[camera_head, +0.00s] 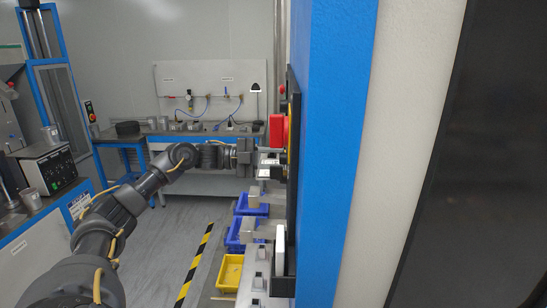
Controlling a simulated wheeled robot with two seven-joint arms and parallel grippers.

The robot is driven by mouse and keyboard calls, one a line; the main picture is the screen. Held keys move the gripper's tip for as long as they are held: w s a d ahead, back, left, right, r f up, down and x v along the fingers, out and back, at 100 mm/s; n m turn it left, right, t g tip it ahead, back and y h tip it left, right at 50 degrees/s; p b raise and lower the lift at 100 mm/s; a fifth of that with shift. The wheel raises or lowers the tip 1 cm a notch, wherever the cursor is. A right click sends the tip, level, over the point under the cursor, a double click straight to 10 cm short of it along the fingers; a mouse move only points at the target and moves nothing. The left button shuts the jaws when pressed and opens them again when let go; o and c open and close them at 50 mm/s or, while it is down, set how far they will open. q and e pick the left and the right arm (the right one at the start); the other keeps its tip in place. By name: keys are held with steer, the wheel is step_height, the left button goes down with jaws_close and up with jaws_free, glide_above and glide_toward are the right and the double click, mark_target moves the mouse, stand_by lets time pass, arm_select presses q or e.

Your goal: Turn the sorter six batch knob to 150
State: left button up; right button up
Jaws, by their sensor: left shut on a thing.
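My left gripper (270,160) reaches in from the left to the dark control panel (293,190) on the side of the blue machine column (335,150). The panel is seen almost edge-on. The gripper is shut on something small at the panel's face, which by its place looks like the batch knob. The fingers hide the knob, and neither its pointer nor any scale can be read from here. A red switch handle (277,130) sticks out of the panel just above the fingers. My right gripper is not in view.
Below the gripper, metal chutes (262,199) stick out from the machine above blue bins (236,232) and a yellow bin (230,272). A workbench (195,131) stands at the back. A black-and-yellow floor stripe (197,262) crosses open floor between my arm and the bins.

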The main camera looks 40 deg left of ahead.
arm_select(q)
steer(key=shift+n+p, duration=1.35)
steer(key=shift+n, duration=2.15)
steer(key=o, duration=1)
steer(key=shift+c, duration=0.2)
steer(key=b+v, duration=0.5)
steer(key=v, duration=0.5)
steer(key=shift+s+a+b, duration=0.25)
steer(key=shift+a+b, duration=0.05)
